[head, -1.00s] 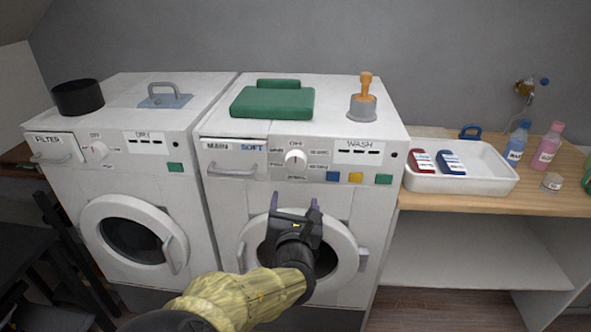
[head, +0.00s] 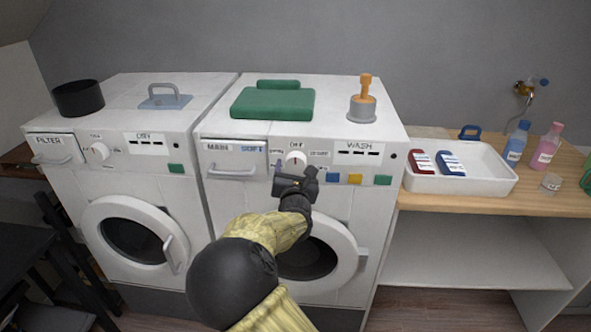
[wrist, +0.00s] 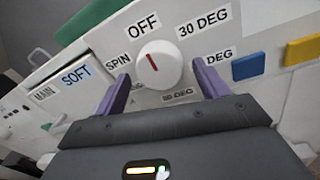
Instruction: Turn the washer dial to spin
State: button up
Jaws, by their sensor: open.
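The washer (head: 345,205) is the right-hand white machine, marked WASH. Its round white dial (head: 295,158) sits high on the front panel. In the wrist view the dial (wrist: 168,68) shows a red pointer line aimed at the OFF label (wrist: 143,25). The SPIN label (wrist: 118,64) is to the left of the dial, and 30 DEG is at its upper right. My gripper (head: 295,171) is in front of the panel with its purple fingers apart, one on each side of the dial. A gap shows between each finger and the dial. The lower labels are partly hidden.
Blue and yellow buttons (wrist: 302,50) lie right of the dial. The detergent drawer (head: 235,168) is to its left. A dryer (head: 190,195) stands left of the washer.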

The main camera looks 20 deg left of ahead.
jog(key=shift+c, duration=0.2)
jog(key=c, duration=0.9)
jog(key=shift+c, duration=0.2)
jog(key=shift+m, duration=0.4)
